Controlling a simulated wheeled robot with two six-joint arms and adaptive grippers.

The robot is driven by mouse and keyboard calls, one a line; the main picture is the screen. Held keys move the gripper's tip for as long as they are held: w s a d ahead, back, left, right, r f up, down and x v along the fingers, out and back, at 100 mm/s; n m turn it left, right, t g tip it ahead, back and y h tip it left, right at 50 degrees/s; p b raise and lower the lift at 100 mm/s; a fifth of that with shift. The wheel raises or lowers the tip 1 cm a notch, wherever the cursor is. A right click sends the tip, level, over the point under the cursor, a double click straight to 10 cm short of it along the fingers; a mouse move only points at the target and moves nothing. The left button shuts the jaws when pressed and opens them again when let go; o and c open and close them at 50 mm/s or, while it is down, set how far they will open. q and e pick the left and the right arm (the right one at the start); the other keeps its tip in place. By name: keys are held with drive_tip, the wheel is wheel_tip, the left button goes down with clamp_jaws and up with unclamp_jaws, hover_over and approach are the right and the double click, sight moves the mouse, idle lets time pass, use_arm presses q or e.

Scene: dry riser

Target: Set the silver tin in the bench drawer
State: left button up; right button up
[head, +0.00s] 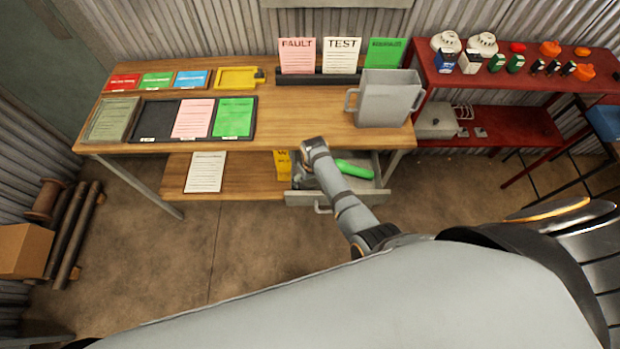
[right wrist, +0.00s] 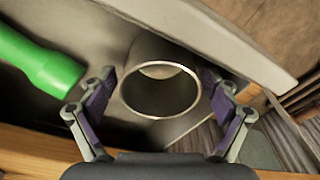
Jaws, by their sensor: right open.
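The silver tin (right wrist: 150,47) shows in the right wrist view as an open-topped cylinder, its round mouth facing the camera. It appears to stand upright inside the bench drawer, near the inner face of the drawer's front. The drawer (head: 335,198) is pulled out below the bench top in the head view. My right gripper (right wrist: 160,76) is open, with one finger on each side of the tin and visible gaps between. In the head view my right arm hides much of the drawer's left part, and I cannot make out the tin clearly there. My left gripper is not in view.
A green bottle-shaped object (head: 353,168) lies in the drawer, left of the tin in the right wrist view (right wrist: 45,65). A grey two-handled container (head: 388,100) stands on the bench (head: 300,130) above. A red shelf unit (head: 500,85) stands to the right.

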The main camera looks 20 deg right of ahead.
wheel_tip(320, 180, up, 11)
drive_tip(key=s+p, duration=0.1)
drive_tip(key=p, duration=0.5)
drive_tip(key=shift+s, duration=0.15)
drive_tip(key=shift+d, duration=0.1)
